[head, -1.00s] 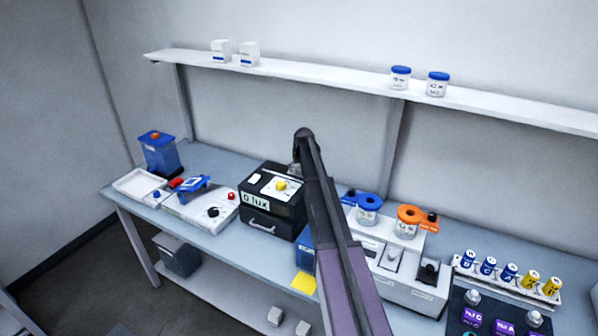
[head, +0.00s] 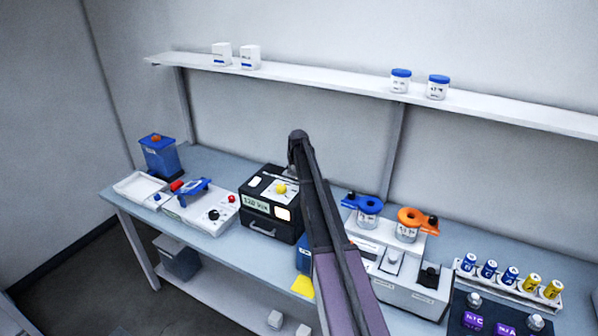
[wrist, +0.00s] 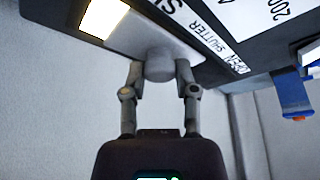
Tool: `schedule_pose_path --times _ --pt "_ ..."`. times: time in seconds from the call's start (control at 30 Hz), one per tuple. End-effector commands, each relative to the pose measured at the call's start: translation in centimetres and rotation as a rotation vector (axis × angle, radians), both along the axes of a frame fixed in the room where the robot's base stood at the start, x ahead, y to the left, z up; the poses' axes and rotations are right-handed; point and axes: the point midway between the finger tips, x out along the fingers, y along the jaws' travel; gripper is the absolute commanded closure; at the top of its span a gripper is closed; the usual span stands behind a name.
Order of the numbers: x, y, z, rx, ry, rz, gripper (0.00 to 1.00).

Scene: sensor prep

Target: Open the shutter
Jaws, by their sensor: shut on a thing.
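The black box (head: 270,230) stands mid-bench in the head view, with a yellow knob (head: 279,188) on its top. Its front display (head: 257,206) reads about 120 lux; the exact digits are blurred. A bright lit window (head: 283,214) shows beside the display, and a lit window also shows in the wrist view (wrist: 105,15). In the wrist view, my gripper (wrist: 160,72) is shut on a round grey knob (wrist: 158,55) on a pale slide next to the printed words SHUTTER and OPEN. In the head view my arm hides the gripper's fingers.
A white device with a blue clamp (head: 190,192) stands left of the box. Right of it are a blue ring holder (head: 367,203), an orange one (head: 412,217) and a grey-white unit (head: 410,290). A shelf (head: 320,80) runs above the bench.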

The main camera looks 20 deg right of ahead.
Motion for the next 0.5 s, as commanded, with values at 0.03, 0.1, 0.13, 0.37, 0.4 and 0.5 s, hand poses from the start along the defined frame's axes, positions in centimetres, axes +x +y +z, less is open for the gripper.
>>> schedule_pose_path --times 0.03,0.1,0.13,0.37,0.4,0.5 --pt "1.3 0.7 0.0 0.000 0.000 0.003 1.00" --pt "2.6 1.7 0.0 0.000 0.000 0.003 1.00" --pt "3.2 2.1 0.0 0.000 0.000 0.002 1.00" --pt "5.1 3.9 0.0 0.000 0.000 0.000 1.00" --pt "5.1 3.9 0.0 0.000 0.000 0.000 1.00" --pt "5.0 3.9 0.0 0.000 0.000 0.000 1.00"
